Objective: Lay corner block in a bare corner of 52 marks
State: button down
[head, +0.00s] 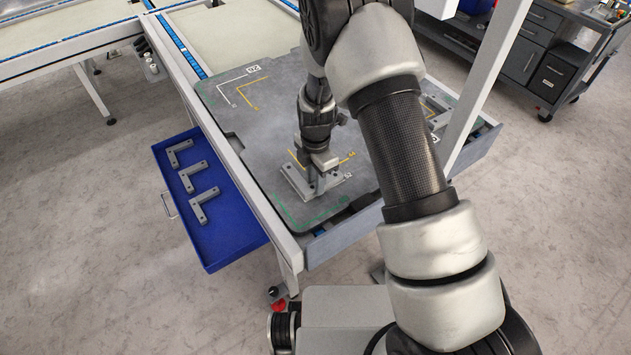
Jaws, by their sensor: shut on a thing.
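My gripper (318,188) points down, low over the dark grey plate (225,120) on the table, shut on a grey corner block (296,181). The block lies at or just above the plate; I cannot tell whether it touches. My fingers hide part of it.
A blue drawer (232,245) at the left holds three grey L-shaped blocks (181,154). More marks (440,115) show at the right, partly behind my arm. A pale upright post (490,75) stands right of my arm. The plate's left half is clear.

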jog(key=shift+r, duration=0.15)
jog(key=shift+f, duration=0.2)
jog(key=c, duration=1.5)
grip_release()
